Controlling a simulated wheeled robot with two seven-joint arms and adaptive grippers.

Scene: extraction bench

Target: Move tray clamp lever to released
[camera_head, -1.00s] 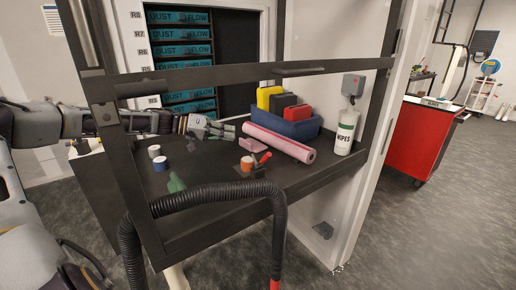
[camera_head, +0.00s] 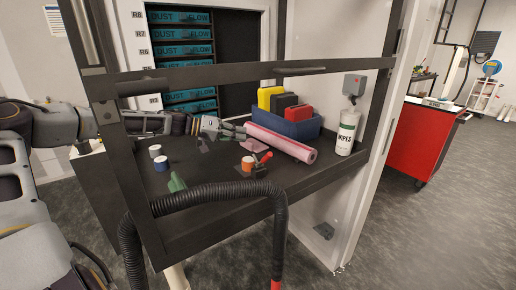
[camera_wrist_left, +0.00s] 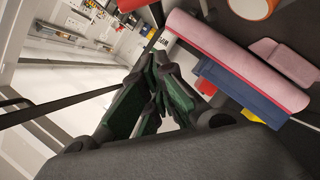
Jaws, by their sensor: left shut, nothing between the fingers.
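The clamp lever (camera_head: 263,158) has a red handle on a small dark base on the dark bench, beside an orange roll (camera_head: 247,163). The handle is tilted. My left gripper (camera_head: 234,130) reaches in from the left over the bench, behind the lever and near the far left end of a pink roll (camera_head: 280,142). Its green-padded fingers (camera_wrist_left: 150,70) are shut and empty in the left wrist view, apart from the lever. A red piece (camera_wrist_left: 135,4) at that view's top edge may be the handle; it is cut off. My right gripper is not in view.
A blue bin (camera_head: 298,130) with yellow, dark and red items stands behind the pink roll. A wipes canister (camera_head: 347,132) stands at right. A black frame bar (camera_head: 235,75) crosses above the bench, and a black hose (camera_head: 215,192) loops over its front edge.

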